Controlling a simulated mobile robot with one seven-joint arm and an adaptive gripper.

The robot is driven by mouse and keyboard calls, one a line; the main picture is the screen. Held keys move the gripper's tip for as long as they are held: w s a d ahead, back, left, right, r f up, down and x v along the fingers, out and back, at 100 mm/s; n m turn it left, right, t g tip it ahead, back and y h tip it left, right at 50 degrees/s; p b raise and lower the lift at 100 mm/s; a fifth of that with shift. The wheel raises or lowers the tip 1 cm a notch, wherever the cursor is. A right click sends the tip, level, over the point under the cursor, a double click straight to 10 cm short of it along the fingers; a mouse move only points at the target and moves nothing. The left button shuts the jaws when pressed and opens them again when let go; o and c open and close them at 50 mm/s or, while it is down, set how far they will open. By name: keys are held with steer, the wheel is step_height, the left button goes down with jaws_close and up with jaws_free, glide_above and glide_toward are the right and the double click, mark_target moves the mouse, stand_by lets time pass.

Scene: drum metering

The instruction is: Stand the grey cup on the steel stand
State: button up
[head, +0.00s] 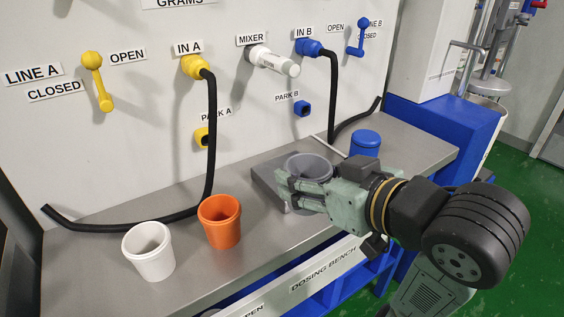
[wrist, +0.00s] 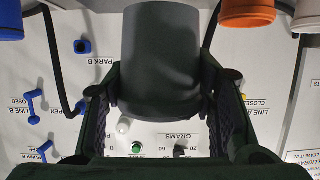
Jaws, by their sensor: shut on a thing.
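The grey cup (head: 309,164) is upright, with its open rim up, at the middle right of the bench in the head view. My gripper (head: 298,190) is shut around its side. In the wrist view the same cup (wrist: 160,60) fills the middle, between the two fingers (wrist: 160,110). The steel stand (head: 264,182) is a low grey block on the bench, directly behind and below the cup in the head view. My fingers and the cup hide part of it. I cannot tell whether the cup's base touches the stand.
A white cup (head: 149,252) and an orange cup (head: 220,222) stand on the bench (head: 95,270) to the left. Black hoses (head: 211,140) hang from the wall panel, and one lies along the bench's back.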

mark_target(312, 159)
steer(key=w+p, duration=0.1)
steer(key=p, duration=0.1)
steer(key=w+p, duration=0.2)
steer(key=p, duration=0.1)
steer(key=w+a+p, duration=0.1)
steer(key=w+p, duration=0.1)
steer(key=shift+r+p, duration=0.2)
steer(key=shift+p, duration=0.15)
steer(key=w, duration=0.3)
steer(key=w+a+f, duration=0.1)
steer(key=w, duration=0.5)
steer(key=shift+w+a+f, duration=0.1)
steer(key=shift+a+f, duration=0.1)
steer(key=shift+f, duration=0.15)
steer(key=f, duration=0.1)
steer(key=w+f+p, duration=0.1)
steer(key=f, duration=0.1)
steer(key=shift+w+a+f, duration=0.1)
steer(key=shift+w, duration=0.05)
steer(key=shift+f, duration=0.25)
steer(key=shift+f, duration=0.25)
steer(key=o, duration=1.2)
steer(key=shift+c, duration=0.2)
